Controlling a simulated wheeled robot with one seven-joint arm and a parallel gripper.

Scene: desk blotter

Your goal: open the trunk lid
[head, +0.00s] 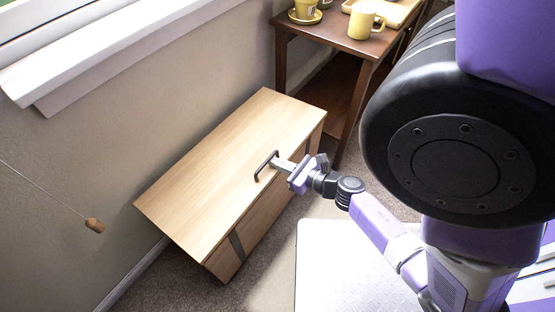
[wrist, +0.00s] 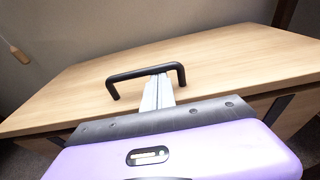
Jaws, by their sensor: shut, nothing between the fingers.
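The trunk is a light wooden box with dark straps on its front, standing on the carpet against the wall. Its lid (head: 215,160) looks closed in the head view and fills the upper middle of the wrist view (wrist: 220,60). A black bar handle (head: 262,165) is fixed near the lid's front edge; it also shows in the wrist view (wrist: 135,75). My gripper (head: 278,163) is shut and empty, its fingertips at the right end of the handle. In the wrist view its fingers (wrist: 158,88) overlap the handle's right part; I cannot tell whether they touch it.
A dark wooden table (head: 335,38) with a yellow mug (head: 364,22) stands behind the trunk on the right. A window sill (head: 110,45) is on the left wall. A cord with a wooden pull (head: 95,225) hangs at the left.

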